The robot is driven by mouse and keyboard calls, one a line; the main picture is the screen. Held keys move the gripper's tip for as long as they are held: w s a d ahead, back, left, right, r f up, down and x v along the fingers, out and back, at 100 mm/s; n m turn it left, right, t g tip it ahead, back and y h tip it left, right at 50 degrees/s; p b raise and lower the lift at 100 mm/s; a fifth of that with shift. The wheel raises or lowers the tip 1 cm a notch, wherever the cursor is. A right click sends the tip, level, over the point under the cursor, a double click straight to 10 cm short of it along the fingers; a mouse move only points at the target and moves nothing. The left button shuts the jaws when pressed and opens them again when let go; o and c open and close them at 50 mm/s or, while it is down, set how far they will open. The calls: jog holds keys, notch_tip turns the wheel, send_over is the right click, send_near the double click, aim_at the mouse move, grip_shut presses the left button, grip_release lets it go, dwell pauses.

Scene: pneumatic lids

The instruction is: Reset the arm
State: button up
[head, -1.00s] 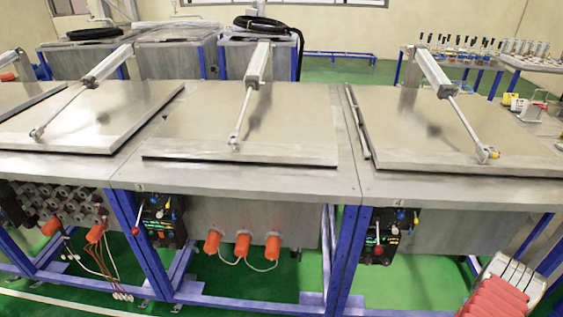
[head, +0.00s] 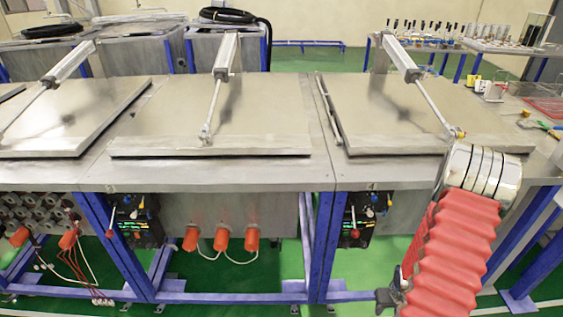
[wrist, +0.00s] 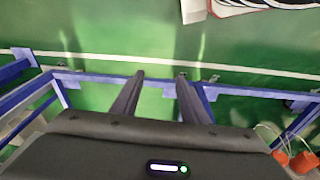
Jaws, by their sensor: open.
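My arm, covered in a red ribbed sleeve with a metal ringed joint, stands at the lower right of the head view. It hides part of the right table's front. My gripper (wrist: 158,76) shows in the wrist view with its two dark fingers apart and nothing between them. Below the fingers are the green floor and the blue frame (wrist: 95,80) of a table. Three metal lids lie closed or nearly so in the head view: left (head: 75,115), middle (head: 220,125) and right (head: 400,115). Each has a pneumatic cylinder above it.
Black valve blocks (head: 137,220) and (head: 362,218) hang under the tables' front edge. Orange plugs (head: 221,239) with white cables stick out between them. A bench (head: 520,60) with small items stands at the back right. Green floor is open in front.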

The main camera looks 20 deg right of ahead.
jog(key=w+a+r+g, duration=0.1)
jog(key=a+r, duration=0.5)
jog(key=r, duration=0.5)
jog(key=w+a+r+g, duration=0.1)
jog(key=a+r, duration=0.4)
jog(key=r, duration=0.7)
jog(key=s+a+r+n+t, duration=0.1)
jog(key=a+r+n+t, duration=0.1)
jog(key=a+r, duration=0.9)
jog(key=s+a+r+n+t+y, duration=0.1)
jog(key=a+r+t, duration=0.3)
jog(key=a+r, duration=0.6)
notch_tip(320, 180, up, 3)
jog(key=shift+s+a+r+n, duration=0.1)
jog(key=shift+s+a+n, duration=0.25)
jog(key=shift+s+n, duration=0.25)
jog(key=shift+d, duration=0.1)
